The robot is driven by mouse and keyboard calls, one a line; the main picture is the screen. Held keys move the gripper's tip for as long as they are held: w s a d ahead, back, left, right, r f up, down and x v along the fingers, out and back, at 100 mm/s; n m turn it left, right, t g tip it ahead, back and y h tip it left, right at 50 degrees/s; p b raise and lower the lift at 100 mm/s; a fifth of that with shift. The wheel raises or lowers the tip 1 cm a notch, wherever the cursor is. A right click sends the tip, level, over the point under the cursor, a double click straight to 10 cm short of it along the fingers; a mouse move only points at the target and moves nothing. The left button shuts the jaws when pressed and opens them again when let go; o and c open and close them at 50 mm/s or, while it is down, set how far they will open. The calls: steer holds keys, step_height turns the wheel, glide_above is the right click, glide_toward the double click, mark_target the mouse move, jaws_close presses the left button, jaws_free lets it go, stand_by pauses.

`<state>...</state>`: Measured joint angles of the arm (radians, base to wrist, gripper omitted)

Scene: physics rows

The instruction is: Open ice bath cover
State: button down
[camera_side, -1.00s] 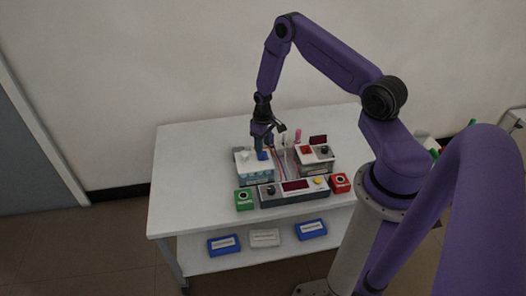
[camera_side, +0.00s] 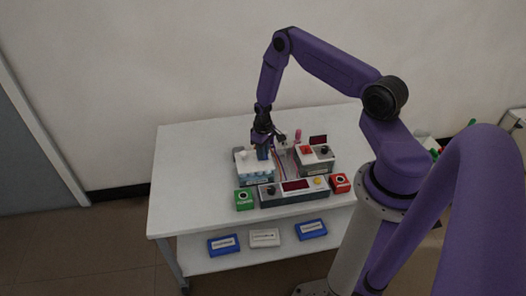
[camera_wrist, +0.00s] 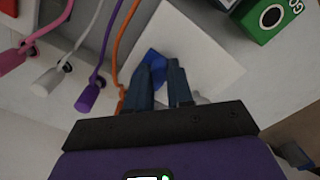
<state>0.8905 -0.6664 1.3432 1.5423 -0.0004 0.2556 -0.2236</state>
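The ice bath (camera_side: 256,177) is a small pale-blue box at the left of the row of devices on the table. Its white cover (camera_wrist: 205,50) lies on top and shows as a tilted square in the wrist view. A blue handle (camera_wrist: 154,66) stands on the cover. The blue handle is near the fingertips, partly hidden by the left finger. I cannot tell whether a finger touches it. In the side view my gripper (camera_side: 263,152) hides the handle.
Orange, purple, white and pink cables (camera_wrist: 92,60) run close beside the cover. A white device with a red top (camera_side: 313,157) stands to the right. A long display panel (camera_side: 294,190) and green (camera_side: 244,198) and red (camera_side: 340,183) boxes stand in front. The table's left side is clear.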

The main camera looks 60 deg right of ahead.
steer(key=shift+s+a, duration=1.8)
steer(key=shift+a, duration=0.05)
steer(key=c, duration=1)
jaws_free()
steer(key=shift+d+r, duration=0.1)
steer(key=shift+r, duration=0.4)
step_height(320, 180, up, 16)
steer(key=shift+r, duration=0.2)
